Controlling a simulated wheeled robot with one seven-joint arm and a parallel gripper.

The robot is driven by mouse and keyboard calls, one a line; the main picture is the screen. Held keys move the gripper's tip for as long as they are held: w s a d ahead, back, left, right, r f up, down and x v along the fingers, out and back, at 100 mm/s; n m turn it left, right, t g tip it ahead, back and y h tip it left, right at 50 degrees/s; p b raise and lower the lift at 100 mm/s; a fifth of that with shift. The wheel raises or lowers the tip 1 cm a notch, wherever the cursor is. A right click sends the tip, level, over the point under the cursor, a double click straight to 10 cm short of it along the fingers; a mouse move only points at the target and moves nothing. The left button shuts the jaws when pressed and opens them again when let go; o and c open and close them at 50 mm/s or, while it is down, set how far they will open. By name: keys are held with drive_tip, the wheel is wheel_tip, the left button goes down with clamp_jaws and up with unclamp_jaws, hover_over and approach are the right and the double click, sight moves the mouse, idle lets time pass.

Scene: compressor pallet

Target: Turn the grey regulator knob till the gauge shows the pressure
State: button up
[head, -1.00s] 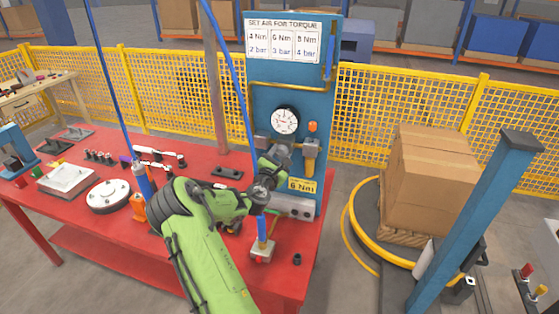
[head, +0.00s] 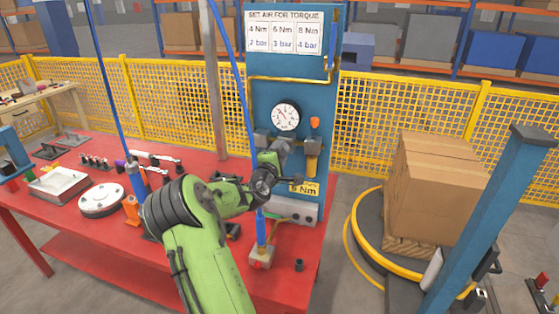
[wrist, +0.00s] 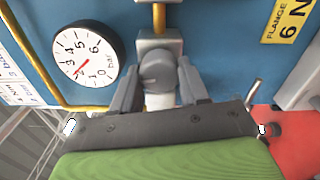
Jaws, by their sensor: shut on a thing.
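The grey regulator knob (wrist: 153,70) sits between the two fingers of my gripper (wrist: 160,78) in the wrist view, and the fingers are shut on it. In the head view my gripper (head: 270,158) is at the blue panel, below the gauge, and hides the knob. The round white gauge (wrist: 88,65) is left of the knob in the wrist view; its red needle points to the lower left, seemingly near 2 bar. The gauge also shows in the head view (head: 285,117). A yellow label (wrist: 290,18) reads 6 N, partly cut off.
A sign (head: 285,37) on the panel (head: 262,98) pairs 4 Nm with 2 bar, 6 Nm with 3 bar and 8 Nm with 4 bar. The red table (head: 100,237) holds several parts and tools. A blue hose hangs near my arm. A boxed pallet stands right.

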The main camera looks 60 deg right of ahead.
drive_tip(key=shift+f+m+b, duration=0.1)
drive_tip(key=shift+m+b, duration=0.5)
drive_tip(key=shift+m, duration=0.3)
drive_tip(key=o, duration=1.1)
drive_tip(key=shift+c, duration=0.2)
drive_tip(key=s+a+b, duration=0.2)
drive_tip(key=a, duration=1.3)
drive_tip(key=shift+s+a, duration=0.3)
